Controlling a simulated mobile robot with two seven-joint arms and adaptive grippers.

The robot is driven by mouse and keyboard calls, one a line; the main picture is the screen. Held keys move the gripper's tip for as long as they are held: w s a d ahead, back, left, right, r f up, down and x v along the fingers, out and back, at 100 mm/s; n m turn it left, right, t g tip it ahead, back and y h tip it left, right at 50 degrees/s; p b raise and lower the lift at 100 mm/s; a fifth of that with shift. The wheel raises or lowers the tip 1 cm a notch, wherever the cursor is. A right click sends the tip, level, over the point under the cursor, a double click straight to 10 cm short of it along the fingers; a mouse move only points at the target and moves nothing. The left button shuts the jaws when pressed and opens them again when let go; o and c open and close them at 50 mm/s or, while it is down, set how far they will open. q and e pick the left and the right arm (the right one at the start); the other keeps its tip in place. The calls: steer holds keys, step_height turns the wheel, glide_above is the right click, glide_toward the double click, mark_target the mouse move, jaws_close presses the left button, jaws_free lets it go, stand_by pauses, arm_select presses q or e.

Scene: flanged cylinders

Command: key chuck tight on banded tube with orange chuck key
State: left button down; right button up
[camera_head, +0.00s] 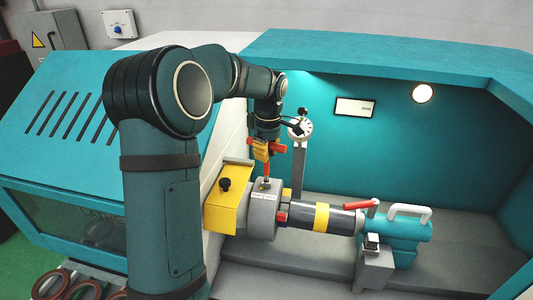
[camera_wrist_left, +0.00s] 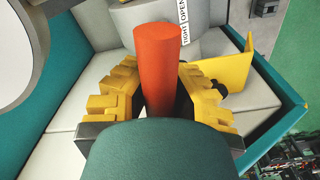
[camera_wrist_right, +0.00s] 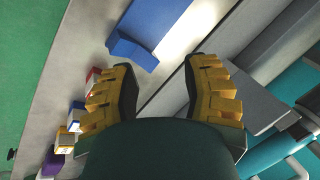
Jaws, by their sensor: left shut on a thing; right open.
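The orange chuck key (camera_head: 280,148) is above the chuck, its orange handle crosswise in my left gripper (camera_head: 262,150). In the left wrist view the yellow fingers (camera_wrist_left: 160,95) stand on both sides of the orange handle (camera_wrist_left: 158,60). The key's lower end reaches the top of the grey chuck (camera_head: 261,217); I cannot tell how deep it sits. A label on the chuck (camera_wrist_left: 183,20) reads TIGHT and OPEN. The dark tube with a yellow band (camera_head: 321,217) lies level, its left end at the chuck. My right gripper (camera_wrist_right: 160,85) is open and empty.
A yellow guard (camera_head: 226,208) stands left of the chuck. A turquoise tailstock (camera_head: 405,237) with a red lever (camera_head: 361,204) is at the tube's right end. A dial gauge (camera_head: 300,128) stands behind. The right wrist view shows a blue object (camera_wrist_right: 155,25) and several small blocks.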

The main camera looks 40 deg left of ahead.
arm_select(q)
steer(key=shift+r, duration=2.35)
